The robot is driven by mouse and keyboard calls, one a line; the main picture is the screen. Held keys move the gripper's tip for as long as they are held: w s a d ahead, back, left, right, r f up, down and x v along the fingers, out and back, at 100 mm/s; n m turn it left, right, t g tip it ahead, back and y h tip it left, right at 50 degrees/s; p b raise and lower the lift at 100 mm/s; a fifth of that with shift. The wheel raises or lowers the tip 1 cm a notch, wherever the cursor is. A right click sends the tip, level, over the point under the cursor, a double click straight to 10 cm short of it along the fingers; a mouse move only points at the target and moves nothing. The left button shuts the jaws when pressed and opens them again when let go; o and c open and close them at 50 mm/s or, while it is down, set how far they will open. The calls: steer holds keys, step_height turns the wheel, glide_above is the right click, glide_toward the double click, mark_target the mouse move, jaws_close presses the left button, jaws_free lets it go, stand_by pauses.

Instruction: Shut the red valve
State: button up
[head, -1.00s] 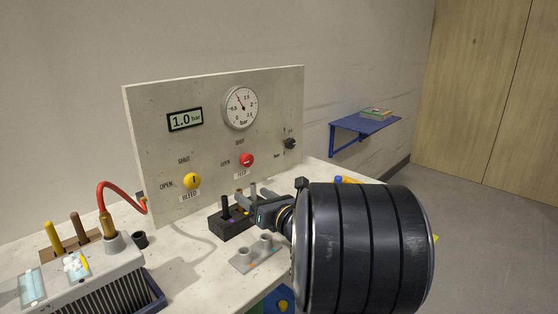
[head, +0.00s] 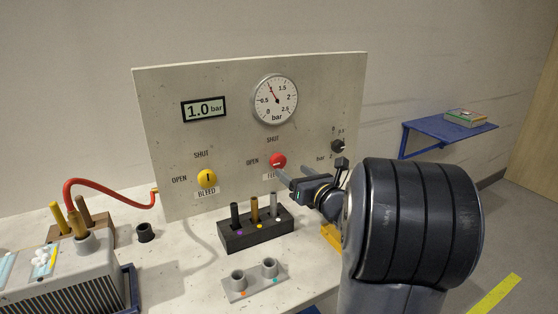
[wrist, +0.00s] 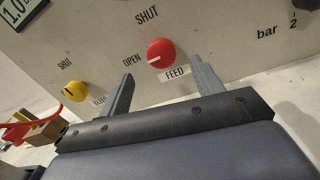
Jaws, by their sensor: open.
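The red valve (head: 278,161) is a round knob on the upright panel, labelled FEED, with OPEN to its left and SHUT above. In the wrist view the red valve (wrist: 160,53) has a white mark that points left, towards OPEN. My gripper (head: 281,177) is in front of the panel, just below and to the right of the knob. In the wrist view my gripper (wrist: 160,72) is open, its two fingers apart with the knob beyond and between their tips. The fingers do not appear to touch it.
A yellow BLEED knob (head: 207,178) is left of the red one. A dial gauge (head: 275,98) and a display (head: 204,109) reading 1.0 bar are above. A dark block with pegs (head: 256,234) and a grey two-socket holder (head: 254,281) stand on the bench below.

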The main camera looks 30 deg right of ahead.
mark_target(281, 162)
steer(key=w, duration=0.7)
steer(key=shift+w+a+p, duration=0.35)
steer(key=shift+w, duration=0.05)
steer(key=c, duration=1)
